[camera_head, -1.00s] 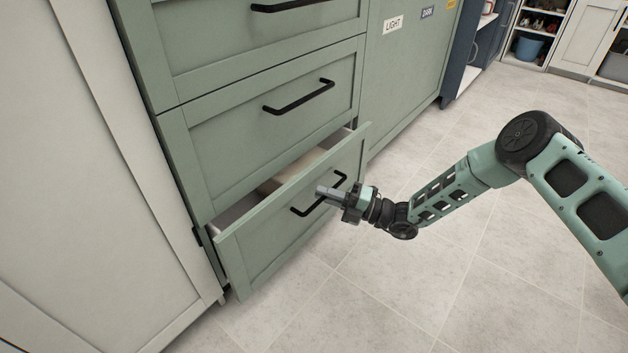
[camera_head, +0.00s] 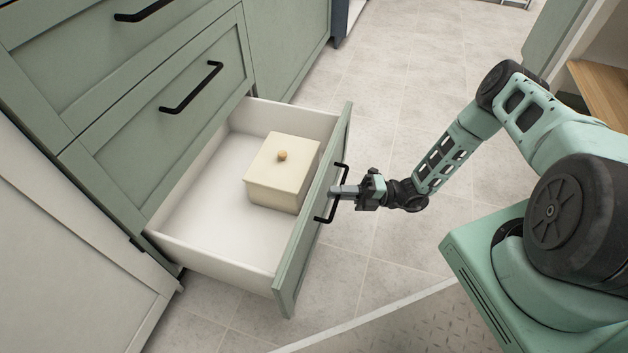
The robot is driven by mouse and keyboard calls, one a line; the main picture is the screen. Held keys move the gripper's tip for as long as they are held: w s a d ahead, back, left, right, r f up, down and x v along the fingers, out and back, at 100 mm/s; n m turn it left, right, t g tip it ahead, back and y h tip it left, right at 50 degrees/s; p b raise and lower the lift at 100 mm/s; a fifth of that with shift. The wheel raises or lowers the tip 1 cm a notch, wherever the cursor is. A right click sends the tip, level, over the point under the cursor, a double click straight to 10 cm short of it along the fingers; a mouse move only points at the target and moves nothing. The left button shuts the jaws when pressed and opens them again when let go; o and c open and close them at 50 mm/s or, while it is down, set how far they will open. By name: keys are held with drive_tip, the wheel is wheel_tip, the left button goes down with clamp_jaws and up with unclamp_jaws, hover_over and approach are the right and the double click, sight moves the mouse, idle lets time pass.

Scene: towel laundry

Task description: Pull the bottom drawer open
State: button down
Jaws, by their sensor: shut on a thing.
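The bottom drawer (camera_head: 218,268) is pulled well out of the green cabinet, and its white inside shows. Its green front panel (camera_head: 314,218) carries a black bar handle (camera_head: 321,218). My gripper (camera_head: 336,192) is shut on the middle of this handle, reaching in from the right. The fingers hide the middle of the bar. A cream box (camera_head: 283,178) with a lid and a small brown knob sits inside the drawer, towards its front.
Shut drawers with black handles (camera_head: 191,88) are above the bottom drawer. A pale cabinet (camera_head: 60,230) stands at the left. Tiled floor (camera_head: 390,120) is clear beyond my arm. A wooden shelf (camera_head: 603,92) is at the right edge.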

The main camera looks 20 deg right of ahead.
drive_tip(key=shift+s+d, duration=0.7)
drive_tip(key=shift+d, duration=0.2)
drive_tip(key=shift+s+d, duration=0.65)
drive_tip(key=shift+d, duration=0.25)
drive_tip(key=c, duration=1.5)
unclamp_jaws()
drive_tip(key=p+v, duration=0.2)
drive_tip(key=v, duration=1.5)
drive_tip(key=shift+d, duration=0.2)
